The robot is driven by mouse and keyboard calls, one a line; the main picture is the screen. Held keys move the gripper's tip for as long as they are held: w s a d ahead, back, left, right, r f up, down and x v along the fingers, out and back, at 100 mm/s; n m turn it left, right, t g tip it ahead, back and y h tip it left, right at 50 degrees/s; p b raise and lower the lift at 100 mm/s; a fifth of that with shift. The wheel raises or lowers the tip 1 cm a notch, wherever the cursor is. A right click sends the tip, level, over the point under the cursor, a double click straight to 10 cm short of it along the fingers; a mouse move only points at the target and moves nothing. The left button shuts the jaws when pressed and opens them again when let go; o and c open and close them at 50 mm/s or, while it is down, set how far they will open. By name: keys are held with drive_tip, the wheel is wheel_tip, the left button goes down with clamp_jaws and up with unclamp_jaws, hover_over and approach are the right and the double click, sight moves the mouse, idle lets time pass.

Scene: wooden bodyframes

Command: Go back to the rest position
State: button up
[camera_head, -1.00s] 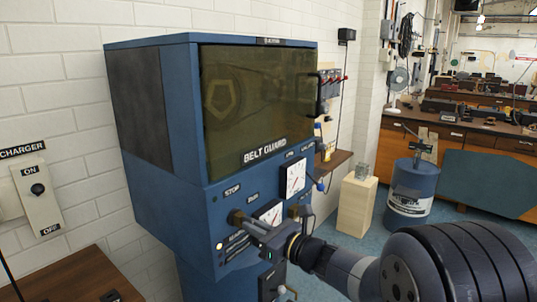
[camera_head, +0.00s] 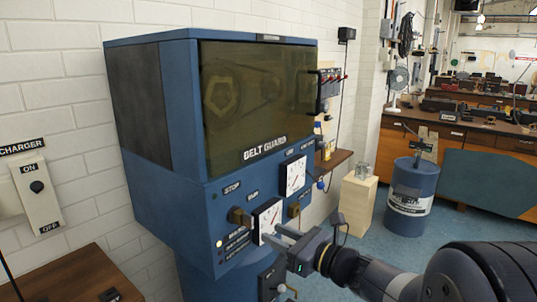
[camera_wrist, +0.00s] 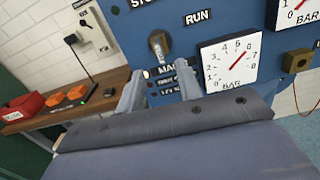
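My gripper (camera_head: 273,233) is in front of the lower part of the blue belt guard machine (camera_head: 150,195), just below and right of the left pressure gauge (camera_head: 266,220). In the wrist view, my gripper's two fingers (camera_wrist: 160,90) are apart with nothing between them. A brass knob (camera_wrist: 158,43) under the RUN and STOP labels is beyond the fingertips and apart from them. The knob also shows in the head view (camera_head: 238,216). A small lamp (camera_head: 219,244) glows below it. My gripper hides part of the lower panel.
A wooden bench (camera_head: 75,280) stands at the lower left; the wrist view shows a red bin (camera_wrist: 22,108) and orange parts on it. A charger switch (camera_head: 37,187) is on the wall. A wooden pedestal (camera_head: 356,208) and a blue drum (camera_head: 412,195) stand at right on open floor.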

sight(253, 224)
drive_tip(key=shift+v, duration=1.85)
drive_tip(key=shift+a, duration=0.1)
drive_tip(key=p+x, duration=0.1)
drive_tip(key=x, duration=0.9)
drive_tip(key=shift+w+a, duration=0.1)
drive_tip(key=shift+a, duration=0.05)
drive_tip(key=shift+w+a+r+p, duration=0.15)
drive_tip(key=shift+w+p, duration=0.05)
drive_tip(key=shift+p, duration=0.25)
drive_tip(key=shift+s+m+p, duration=0.1)
drive_tip(key=shift+m+p, duration=0.3)
drive_tip(key=shift+m, duration=0.1)
drive_tip(key=shift+f, duration=0.25)
